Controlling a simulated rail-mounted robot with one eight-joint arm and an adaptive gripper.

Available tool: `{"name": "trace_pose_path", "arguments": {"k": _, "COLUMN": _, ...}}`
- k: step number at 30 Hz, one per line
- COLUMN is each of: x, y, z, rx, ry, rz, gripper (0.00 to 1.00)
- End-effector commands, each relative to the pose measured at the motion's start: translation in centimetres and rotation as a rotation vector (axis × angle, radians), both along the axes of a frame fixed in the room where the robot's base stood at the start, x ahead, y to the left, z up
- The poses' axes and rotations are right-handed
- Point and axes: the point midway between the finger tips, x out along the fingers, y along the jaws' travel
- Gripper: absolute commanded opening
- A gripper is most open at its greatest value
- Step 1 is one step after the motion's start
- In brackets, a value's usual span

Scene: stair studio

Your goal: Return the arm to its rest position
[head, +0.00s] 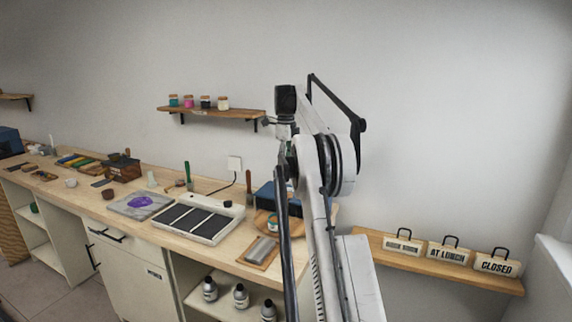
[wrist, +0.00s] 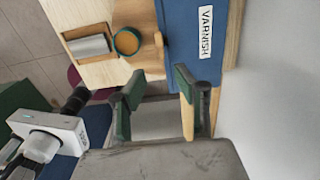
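My arm (head: 318,200) stands raised in the right middle of the head view, in front of the bench's right end. Its folded upper part is against the plain wall. My gripper (wrist: 157,78) shows in the wrist view with its two green-padded fingers apart and nothing between them. It faces the bench's right end, close to a blue box labelled VARNISH (wrist: 190,42). I cannot make out the fingers clearly in the head view.
The wooden bench (head: 160,233) holds a heating plate with dark panels (head: 198,218), a grey slab with purple on it (head: 142,204) and a metal piece on a small board (head: 260,251). A jar shelf (head: 212,113) and a sign shelf (head: 440,267) are on the wall.

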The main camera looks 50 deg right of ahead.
Motion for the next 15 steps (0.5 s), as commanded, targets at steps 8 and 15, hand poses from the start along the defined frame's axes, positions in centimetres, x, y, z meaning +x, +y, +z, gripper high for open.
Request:
{"name": "trace_pose_path", "arguments": {"k": 8, "x": 0.0, "y": 0.0, "z": 0.0, "rx": 0.0, "ry": 0.0, "rz": 0.0, "gripper": 0.3}}
{"name": "trace_pose_path", "arguments": {"k": 15, "x": 0.3, "y": 1.2, "z": 0.8, "rx": -0.007, "ry": -0.008, "rz": 0.046, "gripper": 0.3}}
